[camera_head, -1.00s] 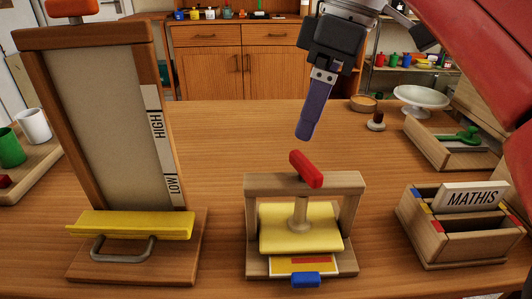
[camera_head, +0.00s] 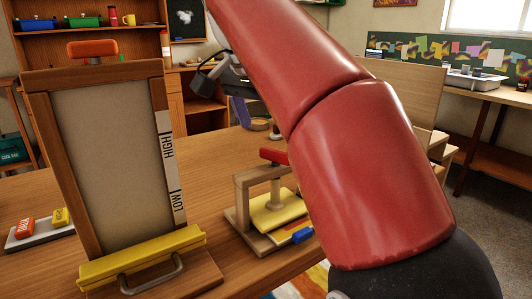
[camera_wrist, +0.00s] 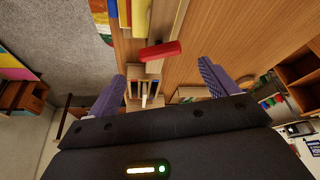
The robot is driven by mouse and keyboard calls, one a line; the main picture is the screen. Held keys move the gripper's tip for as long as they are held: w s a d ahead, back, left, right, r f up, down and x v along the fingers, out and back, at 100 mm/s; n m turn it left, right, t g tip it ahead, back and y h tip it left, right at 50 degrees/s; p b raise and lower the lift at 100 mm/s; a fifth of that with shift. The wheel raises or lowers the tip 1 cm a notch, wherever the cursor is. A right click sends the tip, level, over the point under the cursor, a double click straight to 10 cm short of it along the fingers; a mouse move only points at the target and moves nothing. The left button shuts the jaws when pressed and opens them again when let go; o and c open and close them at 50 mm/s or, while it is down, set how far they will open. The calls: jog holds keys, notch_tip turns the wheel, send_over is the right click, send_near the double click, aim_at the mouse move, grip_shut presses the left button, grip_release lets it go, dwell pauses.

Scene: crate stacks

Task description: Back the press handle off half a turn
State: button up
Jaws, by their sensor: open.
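The press has a wooden frame (camera_head: 243,192) with a yellow plate (camera_head: 278,212) inside it and a red bar handle (camera_head: 273,156) on top. My red arm covers the right part of the press in the head view. In the wrist view the red handle (camera_wrist: 161,51) lies crosswise ahead of the gap between my fingers, with the press's wooden beam under it. My gripper (camera_wrist: 161,70) is open and empty, its two purple fingers spread wide and apart from the handle. In the head view the arm hides most of the gripper.
A tall framed board (camera_head: 110,165) marked HIGH and LOW, with a yellow bar (camera_head: 140,256) and grey handle, stands left of the press. A tray (camera_head: 42,232) with labelled blocks lies further left. A wooden crate (camera_wrist: 134,103) shows beyond the handle in the wrist view.

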aim_at(276, 151)
jog(key=b+x, duration=0.1)
jog(key=x, duration=0.5)
jog(key=shift+b, duration=0.3)
jog(key=shift+c, duration=0.4)
jog(key=c, duration=0.9)
jog(key=shift+n, duration=0.3)
